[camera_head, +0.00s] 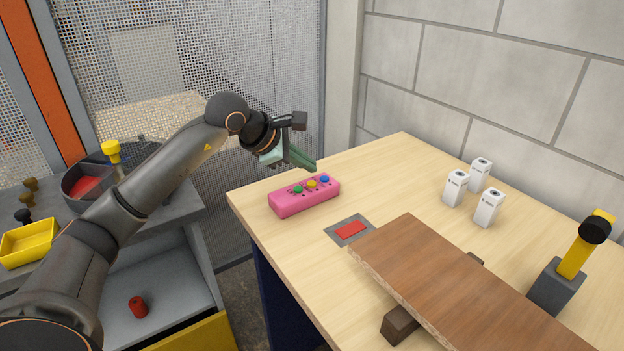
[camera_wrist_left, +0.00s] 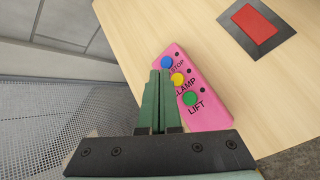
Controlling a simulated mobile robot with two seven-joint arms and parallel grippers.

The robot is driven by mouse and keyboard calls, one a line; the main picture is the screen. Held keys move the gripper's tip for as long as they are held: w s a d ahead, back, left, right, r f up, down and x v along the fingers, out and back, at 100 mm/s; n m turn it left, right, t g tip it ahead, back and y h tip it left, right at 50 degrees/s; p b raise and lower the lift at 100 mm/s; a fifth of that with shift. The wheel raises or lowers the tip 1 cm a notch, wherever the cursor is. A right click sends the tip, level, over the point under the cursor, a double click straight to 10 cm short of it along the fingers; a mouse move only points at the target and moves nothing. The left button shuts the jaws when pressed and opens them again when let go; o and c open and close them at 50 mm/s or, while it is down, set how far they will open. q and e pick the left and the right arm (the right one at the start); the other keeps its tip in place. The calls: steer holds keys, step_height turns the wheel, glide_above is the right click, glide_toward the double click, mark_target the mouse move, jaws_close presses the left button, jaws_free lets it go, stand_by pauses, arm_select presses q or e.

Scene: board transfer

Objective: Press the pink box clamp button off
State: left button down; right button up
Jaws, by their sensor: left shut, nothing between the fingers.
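The pink box (camera_head: 305,201) sits on the wooden table near its far left corner. On its top are a green button (camera_head: 297,189), a yellow button (camera_head: 311,184) and a blue button (camera_head: 324,179).
A red pad on a grey plate (camera_head: 337,239) lies beside the box. A brown board (camera_head: 465,290) rests on blocks at the front. Several white boxes (camera_head: 455,188) and a yellow-handled clamp (camera_head: 572,262) stand to the right. A grey bench with a yellow tray (camera_head: 28,242) is left.

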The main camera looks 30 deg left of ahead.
arm_select(q)
step_height(320, 180, up, 5)
steer(key=p, duration=0.3)
steer(key=shift+r+p, duration=0.1)
steer(key=shift+p, duration=0.2)
